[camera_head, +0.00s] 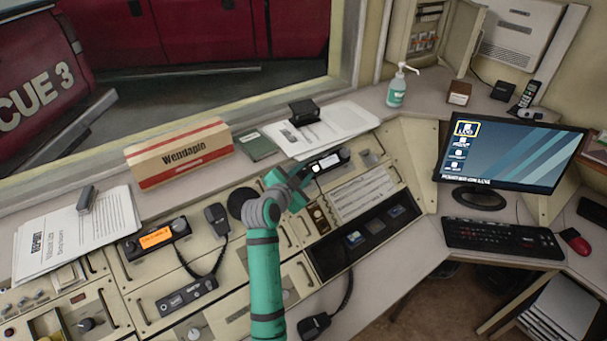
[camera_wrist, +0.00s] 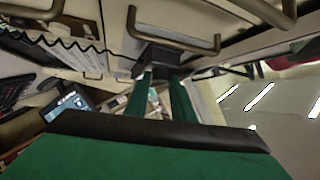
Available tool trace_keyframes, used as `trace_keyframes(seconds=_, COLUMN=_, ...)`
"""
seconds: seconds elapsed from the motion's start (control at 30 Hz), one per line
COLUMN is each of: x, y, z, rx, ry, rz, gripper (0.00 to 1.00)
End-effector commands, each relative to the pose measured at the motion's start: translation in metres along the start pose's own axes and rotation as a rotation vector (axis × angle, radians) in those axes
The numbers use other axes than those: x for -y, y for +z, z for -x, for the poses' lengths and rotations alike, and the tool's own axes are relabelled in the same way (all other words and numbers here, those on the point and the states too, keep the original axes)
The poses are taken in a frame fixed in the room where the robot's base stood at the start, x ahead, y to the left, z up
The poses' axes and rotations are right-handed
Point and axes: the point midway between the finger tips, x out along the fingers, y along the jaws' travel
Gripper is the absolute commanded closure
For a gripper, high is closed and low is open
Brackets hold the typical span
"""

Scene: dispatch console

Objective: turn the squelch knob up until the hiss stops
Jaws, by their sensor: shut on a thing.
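My gripper (camera_head: 303,175) is at the left end of a small dark radio unit (camera_head: 333,159) with a pale display, on the sloped console. In the wrist view, the two green fingers of my gripper (camera_wrist: 161,80) converge on a dark block (camera_wrist: 160,58) below a metal handle. The knob's marks and how far it is turned cannot be made out.
A handset (camera_head: 217,217) on a coiled cord and a radio with an orange display (camera_head: 156,238) are left of my arm. A monitor (camera_head: 510,150) and keyboard (camera_head: 503,238) stand right. Console handles lie close around my gripper.

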Motion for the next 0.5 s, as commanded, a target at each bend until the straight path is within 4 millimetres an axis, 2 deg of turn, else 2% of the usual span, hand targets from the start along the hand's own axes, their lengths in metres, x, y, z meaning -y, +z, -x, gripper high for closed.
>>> trace_keyframes(seconds=0.4, x=0.0018, y=0.0027, z=0.0008, rx=0.004, ry=0.002, rz=-0.002, gripper=1.00)
trace_keyframes(seconds=0.43, x=0.0017, y=0.0026, z=0.0007, rx=0.004, ry=0.002, rz=-0.002, gripper=0.70)
trace_keyframes(seconds=0.5, x=0.0015, y=0.0023, z=0.0006, rx=0.004, ry=0.002, rz=-0.002, gripper=0.70)
